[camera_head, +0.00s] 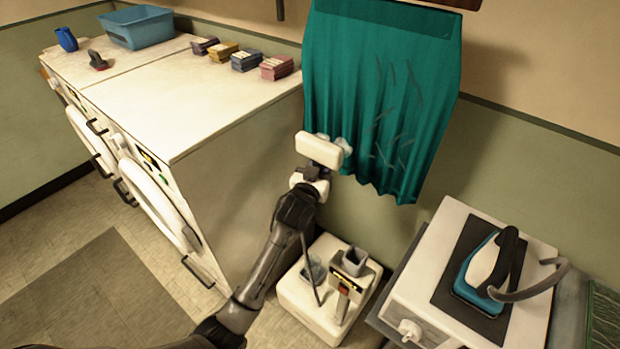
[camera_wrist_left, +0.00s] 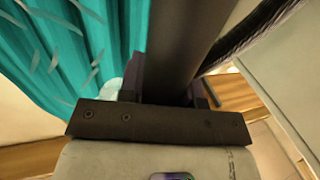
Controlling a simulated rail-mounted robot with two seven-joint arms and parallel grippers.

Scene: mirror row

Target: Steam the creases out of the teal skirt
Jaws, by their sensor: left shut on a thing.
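The teal skirt (camera_head: 345,85) hangs against the wall; several grey crease marks show on its middle and right part. It also fills the upper left of the left wrist view (camera_wrist_left: 40,60), creases visible. My left gripper (camera_head: 325,152) is in front of the skirt's lower left edge. In the left wrist view it is shut on a dark steamer wand (camera_wrist_left: 172,50). A pale rounded piece, seemingly the steamer head (camera_head: 346,146), shows beside the gripper near the skirt; I cannot tell whether it touches. The steamer base (camera_head: 318,322) stands on the floor below. My right gripper is not in view.
A white-topped counter over washers (camera_head: 200,100) stands left, holding a blue basin (camera_head: 138,30), small boxes, a brush and a blue jug. At right, a blue iron (camera_head: 483,270) rests on a dark pad on a white unit. Floor at lower left is clear.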

